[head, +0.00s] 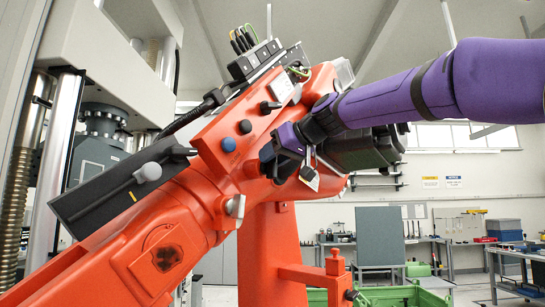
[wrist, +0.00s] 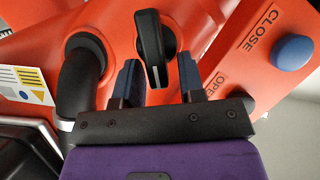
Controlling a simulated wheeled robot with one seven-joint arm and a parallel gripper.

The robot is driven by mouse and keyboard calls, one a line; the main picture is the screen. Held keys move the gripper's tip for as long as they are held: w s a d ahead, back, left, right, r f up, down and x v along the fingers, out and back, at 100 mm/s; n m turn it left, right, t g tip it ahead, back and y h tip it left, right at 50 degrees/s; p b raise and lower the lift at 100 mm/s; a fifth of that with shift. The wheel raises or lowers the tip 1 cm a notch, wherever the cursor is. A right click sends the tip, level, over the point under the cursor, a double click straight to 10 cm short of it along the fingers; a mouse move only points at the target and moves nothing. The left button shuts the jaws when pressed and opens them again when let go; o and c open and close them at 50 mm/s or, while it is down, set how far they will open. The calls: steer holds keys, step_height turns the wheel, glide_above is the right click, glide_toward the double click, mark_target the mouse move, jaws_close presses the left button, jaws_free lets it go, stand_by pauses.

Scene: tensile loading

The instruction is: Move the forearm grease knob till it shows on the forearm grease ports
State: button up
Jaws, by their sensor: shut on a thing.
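A black knob (wrist: 153,42) with a white pointer line stands on the orange machine surface in the wrist view. I take it to be the forearm grease knob. Its pointer line runs nearly up and down in that view. My gripper (wrist: 160,76) has its two blue-grey fingers on either side of the knob's near end and is shut on it. In the head view my gripper (head: 271,163) reaches the side of the orange machine (head: 205,200), below a slanted panel. The knob is hidden there, and no grease port marks are readable.
A black elbow fitting (wrist: 82,70) stands close left of the fingers. A blue button (wrist: 292,52) sits on the panel at right, with OPEN and CLOSE lettering. Black cables (head: 185,118) and a dark box (head: 120,190) lie along the machine. Workbenches stand behind.

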steer(key=m+g+y, duration=0.1)
steer(key=m, duration=0.1)
steer(key=w+d+m+y, duration=0.1)
steer(key=m, duration=0.1)
steer(key=f+m+g+y, duration=0.1)
steer(key=m, duration=0.1)
steer(key=shift+w+d+f+m+g+y, duration=0.1)
steer(key=shift+w+d+m+g+y, duration=0.1)
steer(key=shift+w+m+g+y, duration=0.15)
steer(key=shift+f+m+y, duration=0.2)
steer(key=shift+m+y, duration=0.15)
steer(key=shift+m, duration=0.45)
steer(key=shift+f+m+y, duration=0.15)
steer(key=shift+m+y, duration=0.15)
steer(key=shift+m, duration=0.45)
steer(key=o, duration=0.6)
steer(key=shift+c, duration=0.2)
steer(key=shift+d, duration=0.1)
